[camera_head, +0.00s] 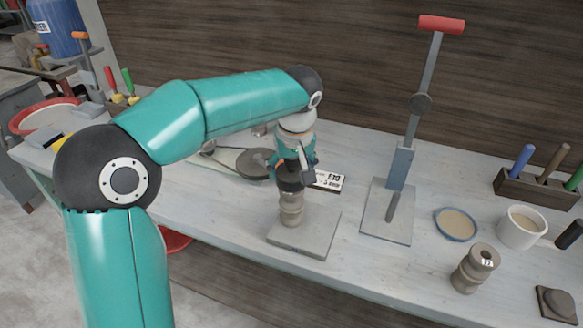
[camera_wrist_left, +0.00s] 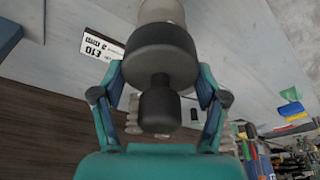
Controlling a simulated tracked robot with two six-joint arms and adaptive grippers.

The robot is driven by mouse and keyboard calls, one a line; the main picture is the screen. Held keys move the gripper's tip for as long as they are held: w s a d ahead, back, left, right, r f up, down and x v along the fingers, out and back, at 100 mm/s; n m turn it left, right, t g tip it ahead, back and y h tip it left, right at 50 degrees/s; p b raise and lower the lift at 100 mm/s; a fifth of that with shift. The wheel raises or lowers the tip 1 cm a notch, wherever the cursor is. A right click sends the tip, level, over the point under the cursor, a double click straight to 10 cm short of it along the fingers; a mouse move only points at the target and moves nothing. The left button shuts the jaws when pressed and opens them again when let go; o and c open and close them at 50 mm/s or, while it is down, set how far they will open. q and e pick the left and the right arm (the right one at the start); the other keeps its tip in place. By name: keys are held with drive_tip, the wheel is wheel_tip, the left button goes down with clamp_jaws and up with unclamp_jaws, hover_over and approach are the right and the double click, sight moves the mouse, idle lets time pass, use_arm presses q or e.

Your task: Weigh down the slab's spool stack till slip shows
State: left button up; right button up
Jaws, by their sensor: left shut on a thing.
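The slab (camera_head: 318,234) is a flat grey plate on the white workbench. A beige spool stack (camera_head: 291,209) stands upright on it. My left gripper (camera_head: 292,168) is above the stack, shut on a dark weight (camera_head: 289,185). In the left wrist view the weight (camera_wrist_left: 160,58) is a black disc with a narrower knob (camera_wrist_left: 160,106) between the fingers. A pale spool (camera_wrist_left: 162,12) shows beyond the disc. The weight looks to be at the top of the stack; I cannot tell whether it bears on it. No slip shows around the stack. My right gripper is out of view.
A lever press with a red handle (camera_head: 441,25) stands right of the slab. Farther right are a blue-rimmed dish (camera_head: 457,238), a mug (camera_head: 520,232), a separate spool (camera_head: 472,270) and a tool rack (camera_head: 530,190). A price card (camera_head: 328,181) lies behind the slab.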

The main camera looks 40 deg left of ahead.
use_arm(q)
drive_tip(key=shift+f+b, duration=0.55)
idle(0.9)
drive_tip(key=o, duration=1.8)
drive_tip(key=shift+o, duration=0.2)
